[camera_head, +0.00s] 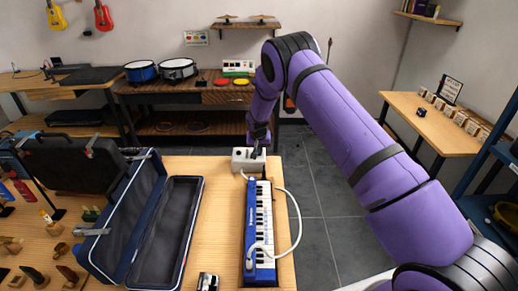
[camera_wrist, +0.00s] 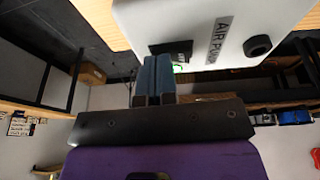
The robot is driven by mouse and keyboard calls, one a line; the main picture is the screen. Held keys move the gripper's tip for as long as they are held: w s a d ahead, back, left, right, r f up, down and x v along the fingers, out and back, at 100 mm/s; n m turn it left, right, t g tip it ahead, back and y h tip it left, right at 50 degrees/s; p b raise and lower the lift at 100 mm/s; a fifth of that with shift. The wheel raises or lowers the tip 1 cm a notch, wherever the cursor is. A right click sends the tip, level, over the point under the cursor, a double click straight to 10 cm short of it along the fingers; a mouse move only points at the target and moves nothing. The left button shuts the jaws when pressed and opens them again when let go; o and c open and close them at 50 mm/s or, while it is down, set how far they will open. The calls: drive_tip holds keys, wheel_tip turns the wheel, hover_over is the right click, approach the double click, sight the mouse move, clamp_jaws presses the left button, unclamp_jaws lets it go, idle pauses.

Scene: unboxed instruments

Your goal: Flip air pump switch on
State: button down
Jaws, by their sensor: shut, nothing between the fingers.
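The white air pump (camera_head: 241,161) stands at the far end of the wooden table, behind a blue keyboard. In the wrist view, the air pump (camera_wrist: 215,15) fills the top and carries an "AIR PUMP" label and a round black knob. A black rectangular switch part (camera_wrist: 172,47) sits on its face, left of the label. My gripper (camera_head: 259,147) is over the pump. In the wrist view, my gripper (camera_wrist: 153,60) is shut and empty, with its blue-grey fingertips at the switch. I cannot tell whether they touch it. The fingers partly hide the switch, and its position is unclear.
The blue melodica keyboard (camera_head: 258,222) lies in front of the pump, with a white hose (camera_head: 297,215) curving along its right side. An open dark blue case (camera_head: 197,182) lies to the left. Floor (camera_head: 325,208) is clear to the right.

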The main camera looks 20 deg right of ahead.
drive_tip(key=shift+a+f, duration=0.1)
drive_tip(key=shift+w+a, duration=0.15)
drive_tip(key=shift+a, duration=0.5)
drive_tip(key=shift+r, duration=0.2)
drive_tip(key=shift+w+r, duration=0.1)
drive_tip(key=shift+r, duration=0.5)
drive_tip(key=v, duration=1.2)
drive_tip(key=shift+w+r, duration=0.3)
drive_tip(key=shift+r, duration=0.2)
drive_tip(key=shift+a, duration=0.1)
